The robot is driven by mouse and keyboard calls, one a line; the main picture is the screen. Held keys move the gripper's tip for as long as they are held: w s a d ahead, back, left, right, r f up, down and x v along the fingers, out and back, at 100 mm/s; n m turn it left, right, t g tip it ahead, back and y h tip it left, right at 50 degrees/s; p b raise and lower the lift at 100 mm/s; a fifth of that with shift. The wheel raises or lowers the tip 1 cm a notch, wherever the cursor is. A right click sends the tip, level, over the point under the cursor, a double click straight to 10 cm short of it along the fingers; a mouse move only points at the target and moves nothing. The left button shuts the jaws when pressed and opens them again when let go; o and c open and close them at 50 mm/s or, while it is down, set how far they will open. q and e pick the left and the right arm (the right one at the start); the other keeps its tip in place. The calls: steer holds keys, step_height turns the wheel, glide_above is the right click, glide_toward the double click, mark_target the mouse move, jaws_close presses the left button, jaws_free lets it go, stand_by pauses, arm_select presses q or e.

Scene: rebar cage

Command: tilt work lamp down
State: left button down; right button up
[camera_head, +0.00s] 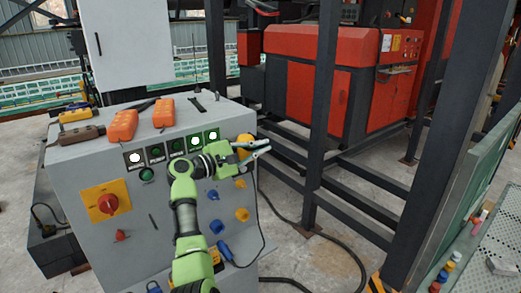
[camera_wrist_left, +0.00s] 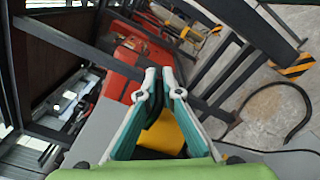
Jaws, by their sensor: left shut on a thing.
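The work lamp appears to be the yellow and black thing at the right edge of the grey control cabinet; in the head view its yellow part (camera_head: 243,146) shows behind my left gripper (camera_head: 261,147). In the left wrist view the yellow part (camera_wrist_left: 162,134) lies between the fingers of my left gripper (camera_wrist_left: 160,88). The fingers are shut on it, their tips a little apart beyond it. The gripper and wrist hide much of the lamp, so its tilt cannot be told. My right gripper is not in view.
The grey cabinet (camera_head: 75,173) carries lit buttons, a red rotary switch (camera_head: 107,203) and blue sockets. Orange devices (camera_head: 123,125) lie on its top. A dark steel post (camera_head: 322,120) and rails stand close on the right. A black cable (camera_head: 300,228) hangs to the floor.

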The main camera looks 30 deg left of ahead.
arm_select(q)
steer(key=shift+f, duration=0.15)
steer(key=c, duration=2.2)
jaws_free()
steer(key=shift+s, duration=0.1)
steer(key=v, duration=1.1)
steer(key=shift+s+a, duration=0.15)
steer(key=shift+s, duration=0.25)
